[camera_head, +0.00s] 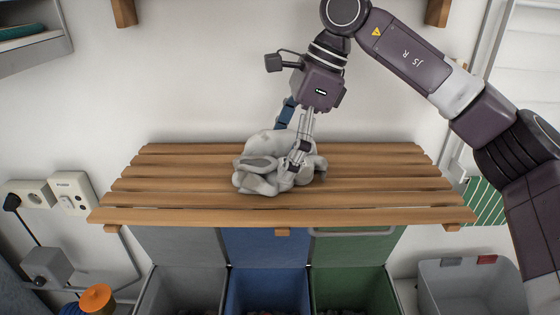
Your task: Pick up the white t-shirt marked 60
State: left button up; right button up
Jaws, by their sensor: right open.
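A crumpled white cloth (258,164), which looks like the t-shirt, lies in a heap on the slatted wooden shelf (380,192). No number can be read on it. My right gripper (298,160) comes down from above onto the right part of the heap. Its fingers are at the cloth and partly hidden by it. It is open, and the cloth rests on the slats. My left gripper is not in view.
Below the shelf stand a grey bin (185,285), a blue bin (268,285) and a green bin (350,285). A grey basket (470,285) is at the lower right. Wall sockets (70,190) are at the left. The shelf is bare on both sides of the cloth.

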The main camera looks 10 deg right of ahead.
jog(key=shift+f, duration=0.25)
dwell(0.4)
jog(key=shift+a, duration=0.1)
jog(key=shift+c, duration=0.4)
jog(key=shift+s, duration=0.1)
jog(key=c, duration=1.3)
